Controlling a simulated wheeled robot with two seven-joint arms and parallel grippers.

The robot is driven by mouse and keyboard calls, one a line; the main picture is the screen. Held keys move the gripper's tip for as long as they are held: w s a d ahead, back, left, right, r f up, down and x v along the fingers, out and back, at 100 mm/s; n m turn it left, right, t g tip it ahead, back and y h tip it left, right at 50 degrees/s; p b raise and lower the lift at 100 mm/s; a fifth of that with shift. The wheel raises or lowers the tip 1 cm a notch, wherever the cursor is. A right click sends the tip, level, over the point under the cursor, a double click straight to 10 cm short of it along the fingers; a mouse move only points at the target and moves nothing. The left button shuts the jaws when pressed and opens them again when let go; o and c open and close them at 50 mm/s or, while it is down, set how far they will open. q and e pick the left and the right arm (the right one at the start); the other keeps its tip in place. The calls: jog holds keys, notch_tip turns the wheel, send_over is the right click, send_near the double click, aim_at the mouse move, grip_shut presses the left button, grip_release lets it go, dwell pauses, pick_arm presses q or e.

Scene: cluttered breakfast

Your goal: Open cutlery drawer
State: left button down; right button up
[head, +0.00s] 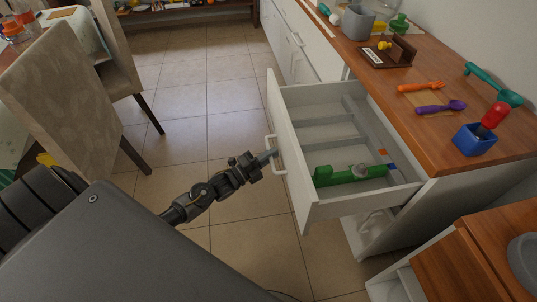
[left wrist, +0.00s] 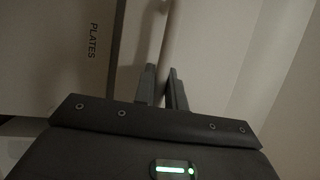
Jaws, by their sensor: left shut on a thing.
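The white cutlery drawer (head: 297,168) stands pulled out from the counter in the head view, with its divided inside showing. A green object (head: 340,177) and a small grey piece lie in its near compartment. My left gripper (head: 268,156) is at the drawer's front and is shut on the drawer handle (head: 280,170). In the left wrist view the fingers (left wrist: 163,88) close around the pale handle bar (left wrist: 172,35). The right gripper is not in view.
The wooden counter (head: 400,105) holds an orange fork (head: 421,87), a purple spoon (head: 441,107) and a blue cup (head: 475,140). Chairs (head: 65,90) stand at the left. The tiled floor (head: 205,105) between is clear. A label reading PLATES (left wrist: 93,40) shows in the wrist view.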

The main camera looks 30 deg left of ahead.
pick_arm(q)
jog(key=shift+f, duration=0.1)
jog(key=c, duration=1.5)
grip_release()
jog(key=shift+o, duration=0.2)
jog(key=v, duration=1)
jog(key=shift+s, duration=0.4)
jog(key=shift+a, duration=0.15)
jog(key=shift+f, duration=0.1)
